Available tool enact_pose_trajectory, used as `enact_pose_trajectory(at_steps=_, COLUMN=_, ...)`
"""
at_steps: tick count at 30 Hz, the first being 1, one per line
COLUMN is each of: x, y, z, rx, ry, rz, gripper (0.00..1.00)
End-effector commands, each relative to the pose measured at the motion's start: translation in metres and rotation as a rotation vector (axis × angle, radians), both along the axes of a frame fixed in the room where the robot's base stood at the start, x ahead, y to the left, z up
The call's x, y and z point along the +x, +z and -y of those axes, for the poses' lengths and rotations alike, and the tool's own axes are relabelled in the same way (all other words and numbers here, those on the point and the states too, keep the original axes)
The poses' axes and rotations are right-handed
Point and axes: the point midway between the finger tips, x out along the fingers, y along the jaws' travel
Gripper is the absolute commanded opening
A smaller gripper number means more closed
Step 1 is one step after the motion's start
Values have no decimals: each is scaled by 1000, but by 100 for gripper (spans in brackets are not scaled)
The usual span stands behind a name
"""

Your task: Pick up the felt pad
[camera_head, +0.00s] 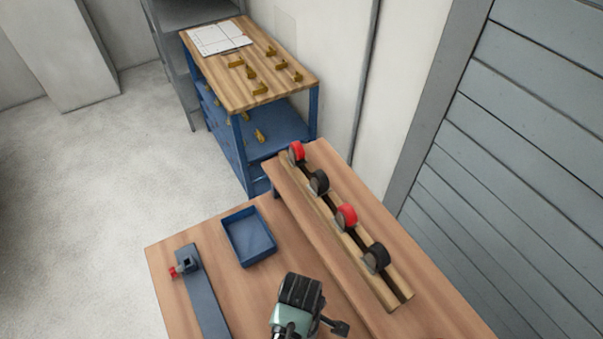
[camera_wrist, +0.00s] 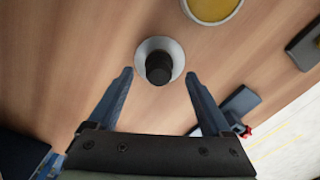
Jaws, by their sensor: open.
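No thing is plainly recognisable as the felt pad. In the wrist view, a round pale grey piece with a short black cylinder on it (camera_wrist: 159,68) stands on the wooden bench top, between and beyond my fingertips. I cannot tell whether it is the pad. A yellow round thing in a pale rim (camera_wrist: 212,8) is cut by the top edge. My gripper (camera_wrist: 158,76) is open, its two blue-grey fingers apart with nothing visibly held. In the head view my arm's end covers part of the bench, and neither round thing shows there.
On the wooden bench (camera_head: 225,285) are a blue tray (camera_head: 249,238) and a long grey-blue fixture with a red knob (camera_head: 203,300). A raised shelf carries a rail (camera_head: 335,225) with red and black rollers. A dark flat block (camera_wrist: 306,44) lies at the wrist view's right.

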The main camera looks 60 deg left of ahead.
Motion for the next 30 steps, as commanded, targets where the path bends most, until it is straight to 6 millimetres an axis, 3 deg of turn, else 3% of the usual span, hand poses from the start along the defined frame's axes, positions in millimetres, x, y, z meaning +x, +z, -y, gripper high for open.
enact_pose_trajectory(at_steps=6, x=2, y=-25, z=2, rx=0, ry=0, rz=0, gripper=83)
enact_pose_trajectory(at_steps=15, x=2, y=-29, z=1, rx=2, ry=0, rz=1, gripper=83)
enact_pose_trajectory(at_steps=27, x=2, y=-29, z=1, rx=2, ry=0, rz=1, gripper=13)
enact_pose_trajectory(at_steps=30, x=2, y=-29, z=1, rx=2, ry=0, rz=1, gripper=0)
